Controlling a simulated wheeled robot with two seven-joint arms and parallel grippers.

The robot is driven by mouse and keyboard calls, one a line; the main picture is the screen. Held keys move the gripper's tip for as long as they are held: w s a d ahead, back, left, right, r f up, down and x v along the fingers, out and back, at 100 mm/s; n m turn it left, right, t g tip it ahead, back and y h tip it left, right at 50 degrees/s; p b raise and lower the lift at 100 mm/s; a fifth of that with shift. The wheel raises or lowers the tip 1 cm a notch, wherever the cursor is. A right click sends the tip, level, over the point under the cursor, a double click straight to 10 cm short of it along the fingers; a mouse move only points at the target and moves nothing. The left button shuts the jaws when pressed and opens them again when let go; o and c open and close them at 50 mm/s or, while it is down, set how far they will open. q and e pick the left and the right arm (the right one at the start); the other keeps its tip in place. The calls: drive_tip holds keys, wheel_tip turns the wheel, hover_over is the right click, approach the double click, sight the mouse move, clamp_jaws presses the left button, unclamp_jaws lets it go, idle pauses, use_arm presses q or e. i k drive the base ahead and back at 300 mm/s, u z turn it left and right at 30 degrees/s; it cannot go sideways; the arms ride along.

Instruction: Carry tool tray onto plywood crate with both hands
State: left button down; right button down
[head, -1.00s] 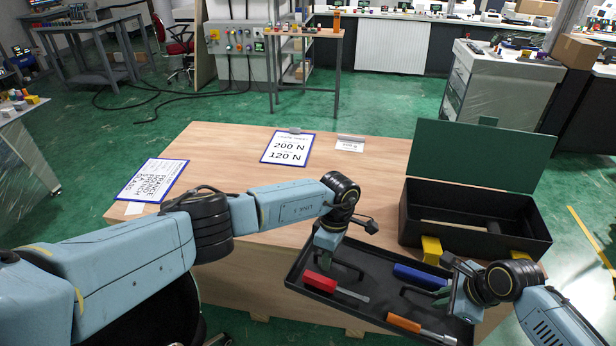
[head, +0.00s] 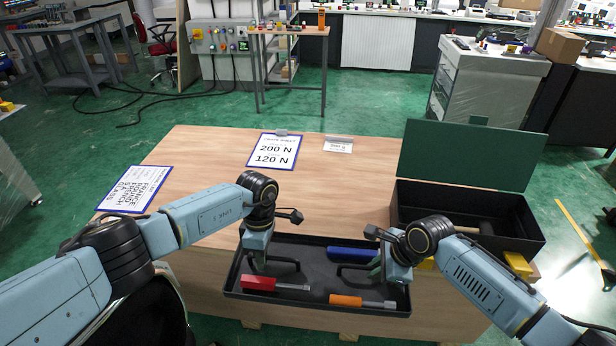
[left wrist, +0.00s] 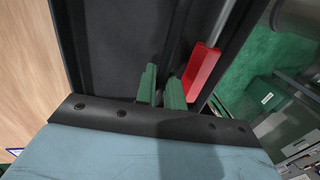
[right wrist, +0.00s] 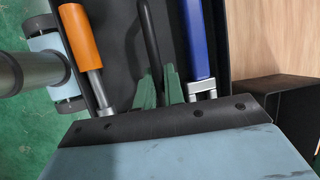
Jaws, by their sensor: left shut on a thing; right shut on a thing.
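The tool tray (head: 318,302) is black and shallow, with a red-handled tool (head: 260,283), an orange-handled tool (head: 347,300) and a blue-handled tool (head: 352,253) in it. My left gripper (head: 258,266) is shut on the tray's left handle. My right gripper (head: 380,270) is shut on its right handle, which shows between the fingers in the right wrist view (right wrist: 150,35). The tray looks about level across the front edge of the plywood crate (head: 200,150), partly covering its top and front face. I cannot tell whether it touches the crate.
An open dark toolbox with a green lid (head: 470,155) stands on the crate's right side. A clipboard (head: 273,152) and a small card (head: 338,144) lie at the back, another sheet (head: 135,188) at the left. The middle of the crate top is clear.

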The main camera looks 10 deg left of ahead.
sight(329, 198)
drive_tip(key=i, duration=1.5)
